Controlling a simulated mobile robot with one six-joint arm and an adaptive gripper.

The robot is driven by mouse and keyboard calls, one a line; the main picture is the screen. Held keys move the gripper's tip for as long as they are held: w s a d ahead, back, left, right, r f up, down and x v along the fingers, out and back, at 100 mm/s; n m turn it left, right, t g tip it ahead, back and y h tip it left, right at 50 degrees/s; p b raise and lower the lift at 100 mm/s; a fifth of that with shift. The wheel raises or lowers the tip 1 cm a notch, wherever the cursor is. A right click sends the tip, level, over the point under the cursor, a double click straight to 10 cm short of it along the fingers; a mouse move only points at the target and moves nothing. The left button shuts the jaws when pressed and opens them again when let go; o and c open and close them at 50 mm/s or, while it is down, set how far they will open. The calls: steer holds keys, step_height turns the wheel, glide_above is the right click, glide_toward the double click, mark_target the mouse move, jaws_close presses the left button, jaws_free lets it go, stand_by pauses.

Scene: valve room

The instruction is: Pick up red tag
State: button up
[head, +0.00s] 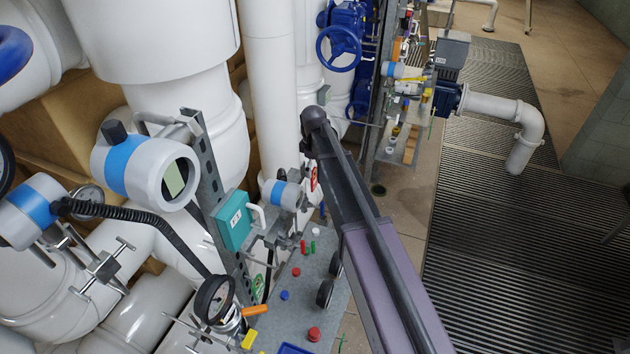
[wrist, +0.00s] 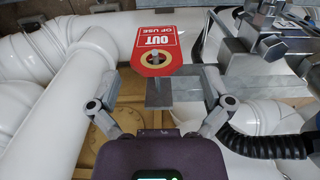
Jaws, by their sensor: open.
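The red tag (wrist: 160,50) with white "OUT OF USE" lettering hangs ahead in the wrist view, with a metal peg through its ringed hole. A red and white tag, apparently the same one, shows small in the head view (head: 313,179), beside my arm. My gripper (wrist: 157,84) is open, with one finger to the left of the tag's lower end and one to the right. Nothing is between the fingers in contact with them, and the depth gap to the tag is hard to judge. In the head view I cannot make out my gripper.
A grey bracket plate (wrist: 158,92) sits just below the tag. A metal clamp fitting (wrist: 260,50) and a black corrugated hose (wrist: 265,146) are close on the right. White pipes (wrist: 75,85) fill the left. A grey shelf (head: 285,315) holds small coloured parts.

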mark_target(314, 178)
steer(key=shift+f, duration=0.15)
step_height(314, 178, down, 5)
steer(key=b, duration=0.5)
steer(key=shift+w+d, duration=0.1)
steer(key=shift+w, duration=0.05)
stand_by(0.4)
steer(key=c, duration=0.7)
